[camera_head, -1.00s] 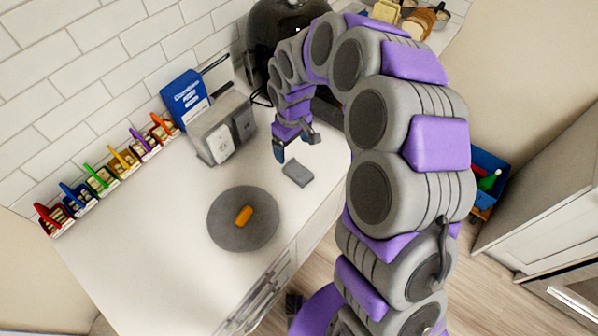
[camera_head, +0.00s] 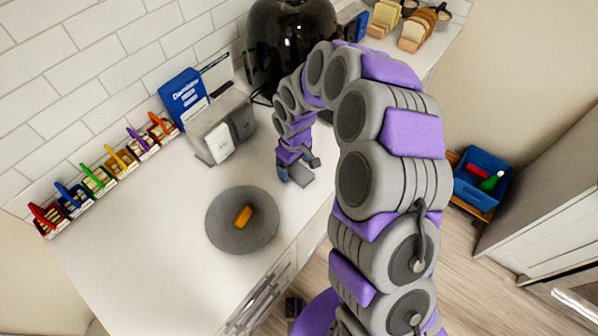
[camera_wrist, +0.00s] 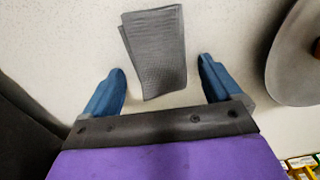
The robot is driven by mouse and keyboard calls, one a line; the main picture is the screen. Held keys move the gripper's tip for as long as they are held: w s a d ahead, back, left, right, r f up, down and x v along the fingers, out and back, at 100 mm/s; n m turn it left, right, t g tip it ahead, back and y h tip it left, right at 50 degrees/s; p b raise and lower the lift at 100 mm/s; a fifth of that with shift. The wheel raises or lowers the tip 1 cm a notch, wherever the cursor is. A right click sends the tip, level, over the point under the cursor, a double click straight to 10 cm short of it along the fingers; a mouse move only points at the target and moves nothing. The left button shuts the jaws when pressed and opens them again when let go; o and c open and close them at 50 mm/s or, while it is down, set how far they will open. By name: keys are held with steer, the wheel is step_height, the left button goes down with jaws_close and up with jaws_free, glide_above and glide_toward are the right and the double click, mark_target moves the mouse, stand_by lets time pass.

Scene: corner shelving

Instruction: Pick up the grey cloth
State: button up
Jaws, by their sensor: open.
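The grey cloth (camera_wrist: 155,50) lies folded flat on the white counter in the wrist view. In the head view the cloth (camera_head: 301,176) shows beside my gripper (camera_head: 292,175), partly hidden by it. In the wrist view my gripper (camera_wrist: 163,88) is open, with its two blue fingertips apart. The near end of the cloth reaches between the fingertips, and most of it extends beyond them. I cannot tell how high the fingertips are above the counter.
A round grey plate (camera_head: 225,236) with an orange item (camera_head: 243,216) lies left of my gripper. A toaster (camera_head: 226,122), a blue box (camera_head: 184,98) and several coloured baskets (camera_head: 98,179) line the wall. A black appliance (camera_head: 290,40) stands behind. The counter between is clear.

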steer(key=c, duration=1.1)
steer(key=shift+r, duration=0.15)
steer(key=shift+r, duration=0.45)
step_height(320, 180, up, 3)
steer(key=shift+f+p, duration=0.1)
steer(key=shift+p, duration=0.45)
steer(key=s+d, duration=0.1)
steer(key=s, duration=0.4)
steer(key=s+d+p, duration=0.1)
steer(key=s+d, duration=0.1)
steer(key=s, duration=0.3)
steer(key=s+d+r, duration=0.1)
steer(key=s, duration=0.4)
steer(key=shift+s+d+p, duration=0.2)
steer(key=shift+d+p, duration=0.1)
steer(key=shift+d, duration=0.05)
